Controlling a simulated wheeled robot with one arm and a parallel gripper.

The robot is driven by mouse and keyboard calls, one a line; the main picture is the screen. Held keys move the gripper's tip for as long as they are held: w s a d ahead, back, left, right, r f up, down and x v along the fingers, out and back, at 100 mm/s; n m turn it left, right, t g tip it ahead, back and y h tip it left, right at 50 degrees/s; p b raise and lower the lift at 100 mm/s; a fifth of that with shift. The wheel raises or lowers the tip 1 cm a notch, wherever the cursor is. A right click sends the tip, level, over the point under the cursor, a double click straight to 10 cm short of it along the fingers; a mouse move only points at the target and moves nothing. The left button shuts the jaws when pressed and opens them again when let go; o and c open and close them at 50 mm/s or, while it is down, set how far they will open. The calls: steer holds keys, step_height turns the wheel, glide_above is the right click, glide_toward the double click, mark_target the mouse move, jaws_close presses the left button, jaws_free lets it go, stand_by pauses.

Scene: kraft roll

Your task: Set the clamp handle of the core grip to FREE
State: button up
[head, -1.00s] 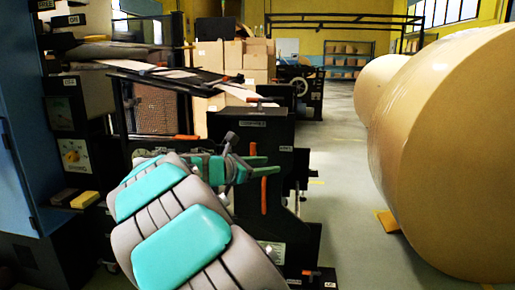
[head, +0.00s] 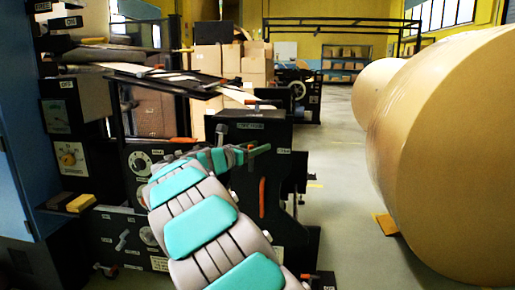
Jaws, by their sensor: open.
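My arm reaches up from the bottom middle of the head view. My gripper (head: 255,152) is open, small and partly hidden behind my own wrist, in front of the upper face of the black roll stand (head: 275,134). An orange vertical handle (head: 262,197) is on the stand's face, just below my gripper and apart from it. I cannot tell whether it is the clamp handle of the core grip. Another orange handle (head: 184,140) lies level to the left of the stand. The labels are too small to read, so no FREE mark can be made out.
Large kraft rolls (head: 450,150) stand on the right, with an orange wedge (head: 386,223) at the near one's foot. The floor (head: 340,215) between stand and rolls is clear. Cartons (head: 255,65) are stacked behind.

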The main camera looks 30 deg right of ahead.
steer(key=shift+d, duration=0.15)
jaws_close()
stand_by(0.4)
